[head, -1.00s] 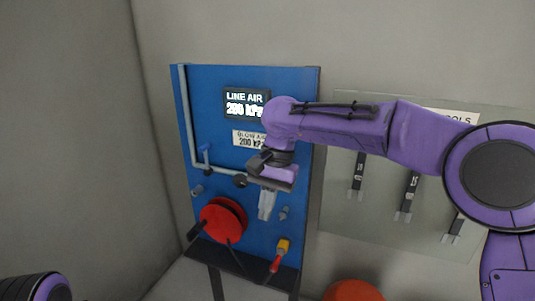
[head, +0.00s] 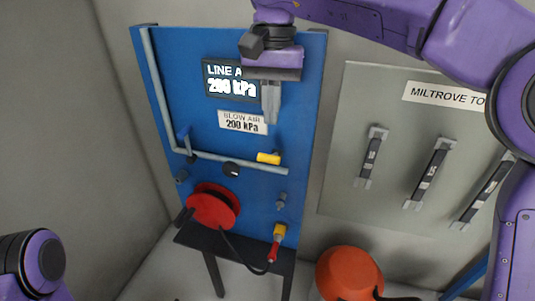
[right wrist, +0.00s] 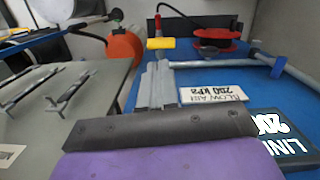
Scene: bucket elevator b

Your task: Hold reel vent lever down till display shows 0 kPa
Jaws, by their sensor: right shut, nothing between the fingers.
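The display (head: 231,80) on the blue panel (head: 190,75) reads LINE AIR 200 kPa; the gripper covers part of its top line. A yellow lever (head: 268,158) sits near the right end of the grey pipe and also shows in the right wrist view (right wrist: 161,43). I see no label naming it as the reel vent lever. A red hose reel (head: 213,207) is mounted lower on the panel. My right gripper (head: 271,112) is shut and empty, fingers pointing down, above the yellow lever and apart from it. My left gripper is out of view; only my left arm shows.
A blue valve handle (head: 185,142) stands on the pipe at left. A BLOW AIR 200 kPa plate (head: 243,122) is under the display. A yellow and red nozzle (head: 277,240) hangs low. A tool board (head: 340,130) is at right, with an orange ball-shaped tank (head: 348,272) below.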

